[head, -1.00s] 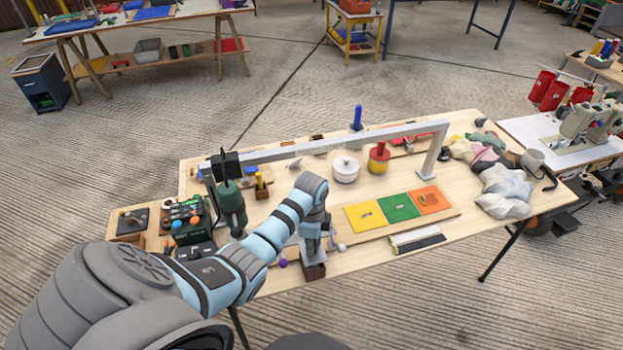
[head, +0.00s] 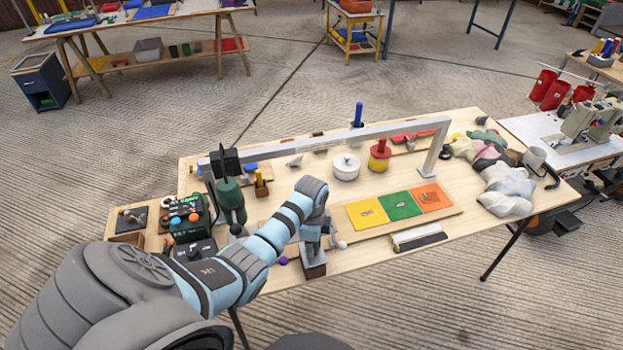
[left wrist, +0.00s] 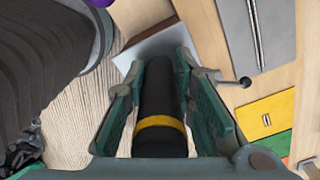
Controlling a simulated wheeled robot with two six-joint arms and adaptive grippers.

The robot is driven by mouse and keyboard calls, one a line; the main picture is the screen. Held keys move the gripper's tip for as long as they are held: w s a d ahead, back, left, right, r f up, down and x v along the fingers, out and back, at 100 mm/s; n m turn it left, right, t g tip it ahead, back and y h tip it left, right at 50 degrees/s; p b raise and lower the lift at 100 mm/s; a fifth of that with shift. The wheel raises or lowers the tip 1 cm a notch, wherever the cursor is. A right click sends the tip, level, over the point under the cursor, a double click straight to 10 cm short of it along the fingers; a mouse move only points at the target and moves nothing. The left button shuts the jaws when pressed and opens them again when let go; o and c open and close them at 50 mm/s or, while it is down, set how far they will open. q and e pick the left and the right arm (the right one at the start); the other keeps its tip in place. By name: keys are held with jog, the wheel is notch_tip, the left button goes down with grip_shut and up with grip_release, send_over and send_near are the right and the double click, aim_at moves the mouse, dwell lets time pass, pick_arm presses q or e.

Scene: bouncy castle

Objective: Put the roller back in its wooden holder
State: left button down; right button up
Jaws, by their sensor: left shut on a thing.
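My left gripper (head: 313,242) is low over the near edge of the workbench. In the left wrist view my left gripper (left wrist: 160,100) is shut on the roller's black handle (left wrist: 158,90), which has a yellow band. The roller's far end is hidden in both views. A small brown wooden block (head: 314,271), apparently the holder, stands directly below the gripper, with a grey part above it. In the left wrist view a pale grey plate (left wrist: 140,50) lies beyond the handle's end. I cannot tell whether the roller touches the holder. My right gripper is out of view.
A long metal bar (head: 330,143) spans the bench behind the gripper. A board with yellow, green and orange squares (head: 400,205) lies to the right. A small purple ball (head: 283,261) is close on the left. A control box (head: 180,216) stands further left.

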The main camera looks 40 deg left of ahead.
pick_arm(q)
jog(key=shift+f+b, duration=0.5)
jog(key=shift+f, duration=0.3)
jog(key=c, duration=1.3)
grip_release()
jog(key=o, duration=0.7)
jog(key=shift+r, duration=0.15)
